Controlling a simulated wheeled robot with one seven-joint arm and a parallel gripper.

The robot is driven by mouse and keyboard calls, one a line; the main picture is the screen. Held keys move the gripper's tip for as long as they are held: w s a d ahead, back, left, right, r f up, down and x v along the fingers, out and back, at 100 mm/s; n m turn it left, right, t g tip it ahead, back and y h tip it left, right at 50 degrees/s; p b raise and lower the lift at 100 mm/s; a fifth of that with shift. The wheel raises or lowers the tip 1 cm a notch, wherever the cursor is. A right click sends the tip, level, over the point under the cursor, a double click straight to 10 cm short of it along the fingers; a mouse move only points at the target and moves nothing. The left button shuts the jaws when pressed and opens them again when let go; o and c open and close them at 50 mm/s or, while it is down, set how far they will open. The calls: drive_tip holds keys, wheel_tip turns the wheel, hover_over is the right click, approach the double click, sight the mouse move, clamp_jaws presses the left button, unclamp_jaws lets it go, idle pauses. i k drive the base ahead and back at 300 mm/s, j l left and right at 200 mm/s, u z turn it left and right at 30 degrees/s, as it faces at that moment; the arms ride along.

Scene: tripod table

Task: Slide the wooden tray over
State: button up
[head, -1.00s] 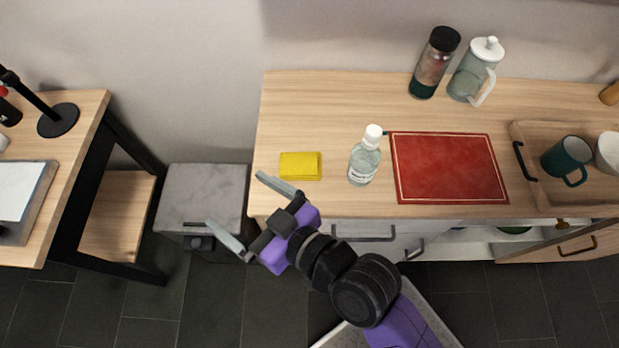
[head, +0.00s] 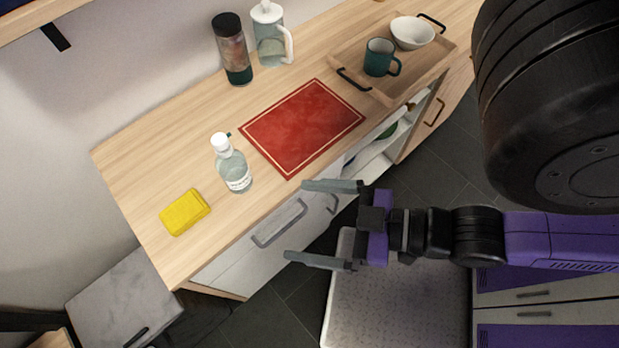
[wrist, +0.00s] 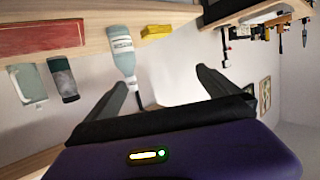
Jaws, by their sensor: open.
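The wooden tray (head: 352,52) sits on the far right part of the counter in the head view. It has dark handles at its two ends and holds a dark green mug (head: 380,58) and a white bowl (head: 411,33). My gripper (head: 305,221) is open and empty, in front of the counter's front edge near the drawer handle, well apart from the tray. In the wrist view my gripper's two fingers (wrist: 165,88) are spread with nothing between them near the lens; the tray does not show there.
A red mat (head: 303,126) lies mid-counter, left of the tray. A clear bottle (head: 232,165), a yellow sponge (head: 185,212), a dark-lidded jar (head: 233,50) and a white-lidded pitcher (head: 270,35) also stand or lie on the counter (head: 150,150). An open cabinet is below the tray.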

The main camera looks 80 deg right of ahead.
sight(347, 58)
drive_tip(key=z, duration=2)
drive_tip(key=k+j+z, duration=0.35)
drive_tip(key=j, duration=0.25)
drive_tip(key=k+j+z, duration=0.3)
drive_tip(key=j, duration=0.3)
drive_tip(key=k+j+z, duration=0.35)
drive_tip(key=k+j, duration=0.05)
drive_tip(key=j, duration=0.05)
